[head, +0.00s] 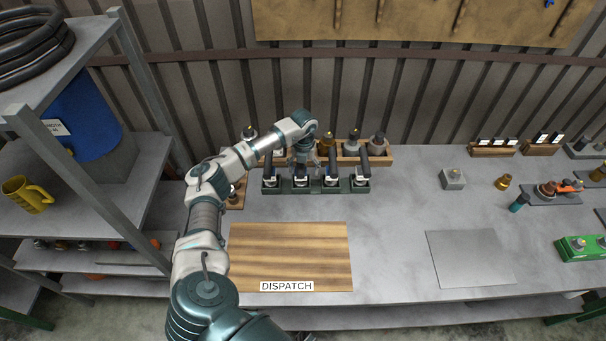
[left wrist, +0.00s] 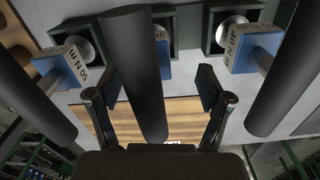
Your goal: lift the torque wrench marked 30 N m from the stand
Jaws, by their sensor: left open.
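A dark green stand (head: 316,187) on the bench holds several torque wrenches in a row, with black handles and blue-and-white labelled heads. My left gripper (head: 304,158) is over the row, near the second wrench from the left. In the left wrist view, my open left gripper (left wrist: 157,85) has one finger on each side of a black handle (left wrist: 138,70), with visible gaps. My right gripper is out of view.
A wooden DISPATCH board (head: 290,255) lies in front of the stand. A wooden rack (head: 376,154) with several adapters stands close behind it. A grey plate (head: 470,258) lies to the right, with clear bench between. A metal shelf (head: 90,215) stands at the left.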

